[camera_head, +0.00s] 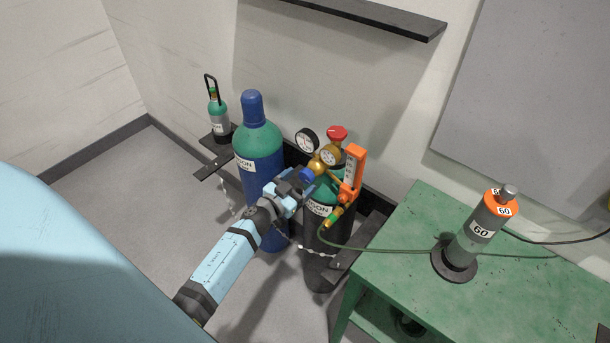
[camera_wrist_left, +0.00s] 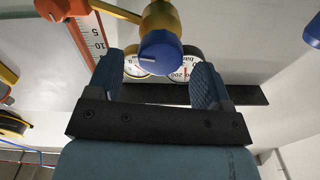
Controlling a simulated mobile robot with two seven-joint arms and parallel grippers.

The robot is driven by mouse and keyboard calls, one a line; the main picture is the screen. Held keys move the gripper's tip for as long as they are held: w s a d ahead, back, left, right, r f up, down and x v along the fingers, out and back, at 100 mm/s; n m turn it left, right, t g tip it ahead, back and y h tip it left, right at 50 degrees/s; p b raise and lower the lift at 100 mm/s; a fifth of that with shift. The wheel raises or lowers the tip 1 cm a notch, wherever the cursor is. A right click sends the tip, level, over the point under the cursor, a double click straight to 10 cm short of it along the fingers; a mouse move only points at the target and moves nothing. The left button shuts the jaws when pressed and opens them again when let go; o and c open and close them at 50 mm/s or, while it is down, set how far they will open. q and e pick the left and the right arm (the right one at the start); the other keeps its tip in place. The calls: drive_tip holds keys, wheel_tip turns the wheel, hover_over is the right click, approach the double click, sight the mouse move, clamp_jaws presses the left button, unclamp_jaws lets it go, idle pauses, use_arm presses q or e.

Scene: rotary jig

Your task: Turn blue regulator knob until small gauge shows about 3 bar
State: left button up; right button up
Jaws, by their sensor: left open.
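The blue regulator knob (camera_head: 306,175) sits on the brass regulator of the dark cylinder with the green shoulder. My left gripper (camera_head: 302,180) is at the knob. Its open fingers (camera_wrist_left: 158,85) stand on either side of the knob, with visible gaps. One small gauge (camera_head: 328,155) faces out beside the knob; its reading is too small to tell. In the left wrist view this gauge (camera_wrist_left: 136,66) is partly hidden by the knob. My right gripper is not in view.
Another gauge (camera_head: 306,140), a red handwheel (camera_head: 337,132) and an orange flowmeter (camera_head: 352,173) crowd the regulator. A blue-green cylinder (camera_head: 258,150) stands close left. A green table (camera_head: 400,265) at right bears a grey cylinder (camera_head: 474,236); a hose runs across it.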

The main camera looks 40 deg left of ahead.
use_arm(q)
drive_tip(key=shift+w+d, duration=0.1)
drive_tip(key=shift+w, duration=1.3)
drive_tip(key=shift+c, duration=0.4)
drive_tip(key=c, duration=0.8)
drive_tip(key=shift+m, duration=0.7)
drive_tip(key=shift+c, duration=0.2)
drive_tip(key=o, duration=0.9)
drive_tip(key=shift+s, duration=0.1)
drive_tip(key=s, duration=0.4)
drive_tip(key=s+b, duration=0.1)
drive_tip(key=s, duration=0.4)
drive_tip(key=s+a, duration=0.1)
drive_tip(key=s, duration=0.3)
drive_tip(key=shift+s+b, duration=0.3)
drive_tip(key=shift+s, duration=0.05)
